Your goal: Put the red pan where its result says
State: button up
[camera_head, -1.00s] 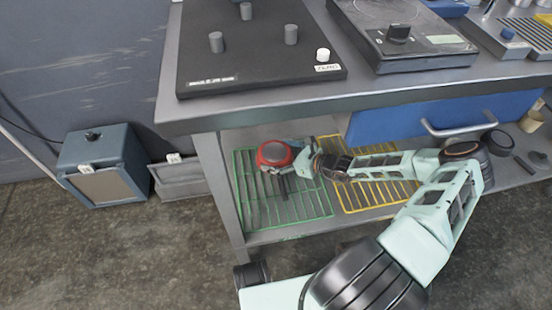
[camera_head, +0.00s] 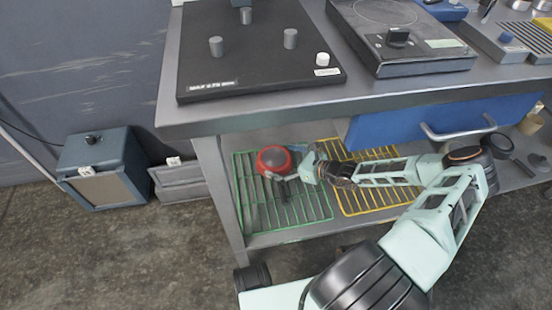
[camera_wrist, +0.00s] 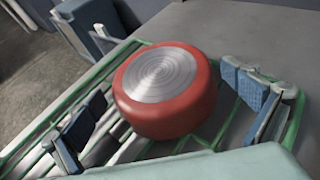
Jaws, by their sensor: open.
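The red pan (camera_head: 273,160) rests on the green wire rack (camera_head: 325,208) on the lower shelf, with a grey round face upward. In the wrist view the red pan (camera_wrist: 165,110) shows a red side wall and a ringed metal face. My gripper (camera_head: 296,168) is at the pan's right side in the head view. In the wrist view my open gripper (camera_wrist: 168,118) has one finger on each side of the pan, with visible gaps. A dark bar lies by the pan; I cannot tell whether it belongs to it.
A yellow wire rack (camera_head: 350,205) lies right of the green one, under my arm. The bench top (camera_head: 300,104) overhangs the shelf and carries a black pegged plate (camera_head: 250,65) with small unclear text. A blue drawer (camera_head: 390,122) hangs at right. A blue-grey box (camera_head: 100,170) stands on the floor.

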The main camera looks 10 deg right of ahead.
jog(key=p+v, duration=0.2)
jog(key=v, duration=0.7)
jog(key=shift+s+d+r+p, duration=0.15)
jog(key=shift+r+p, duration=0.05)
jog(key=shift+p, duration=0.15)
jog(key=shift+s+d, duration=0.25)
